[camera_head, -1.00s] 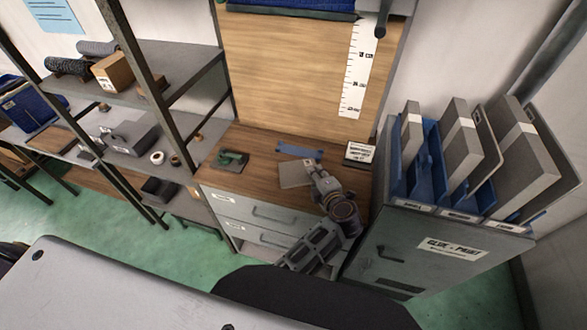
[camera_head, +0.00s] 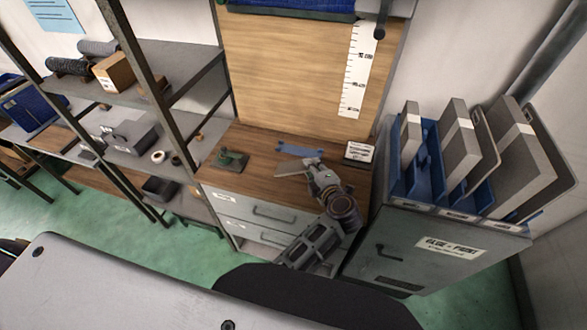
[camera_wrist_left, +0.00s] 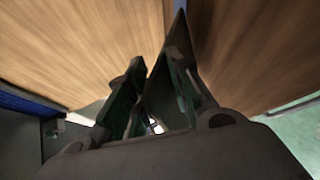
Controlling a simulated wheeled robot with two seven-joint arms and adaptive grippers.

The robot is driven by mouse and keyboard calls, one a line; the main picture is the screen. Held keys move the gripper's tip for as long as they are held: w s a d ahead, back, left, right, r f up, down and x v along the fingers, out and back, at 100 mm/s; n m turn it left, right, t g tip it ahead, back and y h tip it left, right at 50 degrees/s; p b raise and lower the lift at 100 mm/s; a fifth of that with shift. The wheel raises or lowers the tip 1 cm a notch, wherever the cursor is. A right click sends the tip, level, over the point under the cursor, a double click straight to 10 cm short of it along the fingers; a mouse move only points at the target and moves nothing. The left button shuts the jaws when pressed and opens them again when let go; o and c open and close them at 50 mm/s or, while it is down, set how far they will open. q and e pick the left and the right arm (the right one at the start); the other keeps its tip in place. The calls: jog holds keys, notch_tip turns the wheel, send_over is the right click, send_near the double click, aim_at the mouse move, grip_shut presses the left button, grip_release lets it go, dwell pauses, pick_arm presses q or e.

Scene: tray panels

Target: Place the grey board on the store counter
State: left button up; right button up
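The grey board (camera_head: 293,168) shows as a thin pale panel over the wooden-topped counter (camera_head: 262,170). My left gripper (camera_head: 312,168) is at the board's right end and shut on it. In the left wrist view the board (camera_wrist_left: 180,55) is a dark, shaded panel between the two fingers (camera_wrist_left: 155,105). The board looks tilted. I cannot tell whether its lower edge touches the counter top. My right gripper is not in view.
On the counter are a green tool (camera_head: 231,160), a blue flat piece (camera_head: 299,150) and a white sign (camera_head: 359,151). A cabinet (camera_head: 430,250) with blue racks of grey panels stands at the right. A metal shelf (camera_head: 180,75) stands at the left.

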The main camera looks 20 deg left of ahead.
pick_arm(q)
jog(key=shift+h, duration=0.4)
jog(key=s+d+r, duration=0.2)
jog(key=d+r, duration=0.1)
jog(key=shift+s+r, duration=0.1)
jog(key=shift+f, duration=0.2)
jog(key=shift+w+a+f+b, duration=0.25)
jog(key=shift+w+f, duration=0.25)
jog(key=shift+f, duration=0.6)
jog(key=shift+w+a+f+b, duration=0.1)
jog(key=shift+w+a+f, duration=0.35)
jog(key=shift+f, duration=0.6)
jog(key=shift+w+a+f+b, duration=0.25)
jog(key=shift+w+f, duration=0.3)
jog(key=shift+f, duration=0.55)
jog(key=shift+d, duration=0.1)
